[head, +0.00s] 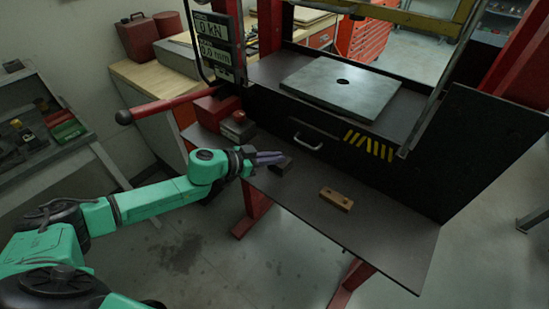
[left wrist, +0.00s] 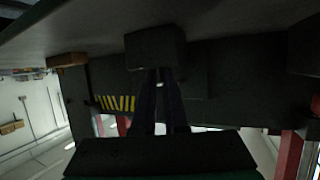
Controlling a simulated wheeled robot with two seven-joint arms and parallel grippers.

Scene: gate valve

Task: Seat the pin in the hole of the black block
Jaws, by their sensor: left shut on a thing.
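The black block (head: 281,165) lies on the dark shelf of the press, just at the fingertips of my left gripper (head: 282,156). In the left wrist view the black block (left wrist: 155,48) is straight ahead of the fingertips (left wrist: 159,72). My left gripper is shut on the pin; only a small pale spot of it (left wrist: 160,85) shows between the dark fingers. The rest of the pin and the block's hole are hidden or too dark to see. I cannot tell whether pin and block touch. My right gripper is in neither view.
A wooden block (head: 336,199) lies on the shelf right of the black block. A red box and a grey box (head: 237,125) stand at the shelf's back left. A grey plate with a hole (head: 342,86) lies on the raised press bed. The shelf's front right is clear.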

